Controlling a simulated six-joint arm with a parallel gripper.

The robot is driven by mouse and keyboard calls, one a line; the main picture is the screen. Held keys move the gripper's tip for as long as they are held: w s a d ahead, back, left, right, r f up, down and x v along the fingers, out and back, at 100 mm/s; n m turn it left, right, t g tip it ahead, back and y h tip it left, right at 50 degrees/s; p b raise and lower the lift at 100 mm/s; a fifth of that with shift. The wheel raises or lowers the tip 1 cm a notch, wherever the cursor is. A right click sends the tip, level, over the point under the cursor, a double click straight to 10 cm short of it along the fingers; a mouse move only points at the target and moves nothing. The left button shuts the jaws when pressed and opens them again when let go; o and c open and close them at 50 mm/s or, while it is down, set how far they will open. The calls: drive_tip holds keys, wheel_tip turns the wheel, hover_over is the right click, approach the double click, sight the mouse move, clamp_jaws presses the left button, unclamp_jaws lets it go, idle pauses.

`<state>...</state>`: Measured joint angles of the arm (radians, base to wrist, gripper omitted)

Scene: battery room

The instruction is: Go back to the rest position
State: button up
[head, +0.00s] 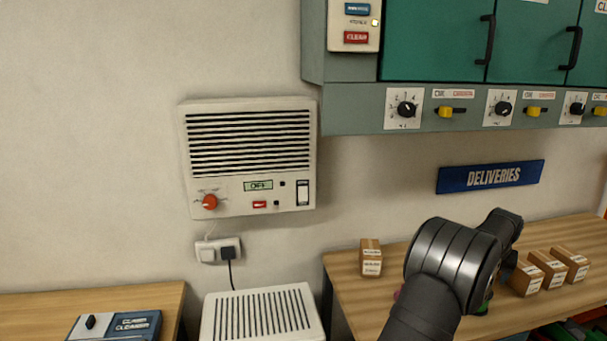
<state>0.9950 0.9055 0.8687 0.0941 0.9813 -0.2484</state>
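My arm rises from the bottom edge in the head view and stands in front of the right-hand wooden bench (345,290). Its thick dark joint blocks part of the bench top. Only a small dark part of my gripper (509,262) shows past the arm, close to the small cardboard boxes in the picture. Its fingers are hidden, so I cannot tell whether it is open or holds anything.
One small box (370,257) stands left of my arm, and several boxes (548,269) stand right of it. A green cabinet (435,40) with knobs hangs above, over a DELIVERIES sign (490,177). A wall heater unit (250,150) hangs left.

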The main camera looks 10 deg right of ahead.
drive_tip(key=x, duration=0.3)
drive_tip(key=shift+w+d+f, duration=0.1)
drive_tip(key=shift+f, duration=0.15)
wheel_tip(320, 180, up, 2)
drive_tip(key=shift+r, duration=1)
